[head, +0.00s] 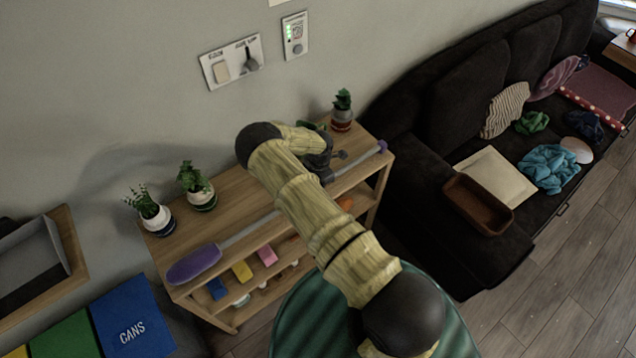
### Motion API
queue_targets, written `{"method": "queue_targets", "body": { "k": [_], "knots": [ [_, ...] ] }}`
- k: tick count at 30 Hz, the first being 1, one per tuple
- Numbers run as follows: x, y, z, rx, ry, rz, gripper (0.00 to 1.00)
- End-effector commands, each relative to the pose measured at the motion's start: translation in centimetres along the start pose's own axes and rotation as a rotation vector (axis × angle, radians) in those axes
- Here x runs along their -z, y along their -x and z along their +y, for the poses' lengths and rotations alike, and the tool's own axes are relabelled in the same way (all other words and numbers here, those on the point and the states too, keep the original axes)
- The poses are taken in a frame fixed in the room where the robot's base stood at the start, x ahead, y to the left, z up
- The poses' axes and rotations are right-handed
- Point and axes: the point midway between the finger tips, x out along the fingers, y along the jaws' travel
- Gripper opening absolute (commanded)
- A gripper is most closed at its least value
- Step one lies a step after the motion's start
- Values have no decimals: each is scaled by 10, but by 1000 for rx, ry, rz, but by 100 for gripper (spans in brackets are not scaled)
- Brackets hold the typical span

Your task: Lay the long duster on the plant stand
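The long duster has a fat purple end (195,265), a thin grey rod (250,229) and a small purple tip (382,146). It stretches along the front edge of the plant stand's wooden top (236,205), its fat end at the front left corner and its tip at the right end. I cannot tell whether it rests on the top or is just above it. My gripper (327,176) is at the rod, right of its middle. My arm hides part of the rod, and the fingers are too small and dark to show whether they are closed on it.
Potted plants stand along the back of the top: two at the left (153,213) (198,188) and one at the right (342,111). Small coloured things fill the shelves below. A dark sofa (440,140) with a brown tray (478,205) is at the right, bins (130,318) at lower left.

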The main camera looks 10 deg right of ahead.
Motion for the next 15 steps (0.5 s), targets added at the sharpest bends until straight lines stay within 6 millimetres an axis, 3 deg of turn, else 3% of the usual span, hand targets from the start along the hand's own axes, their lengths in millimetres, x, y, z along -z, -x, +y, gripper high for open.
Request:
{"method": "queue_targets", "body": {
  "k": [15],
  "knots": [
    [0,-7,0,0,0,0,0]
  ]
}}
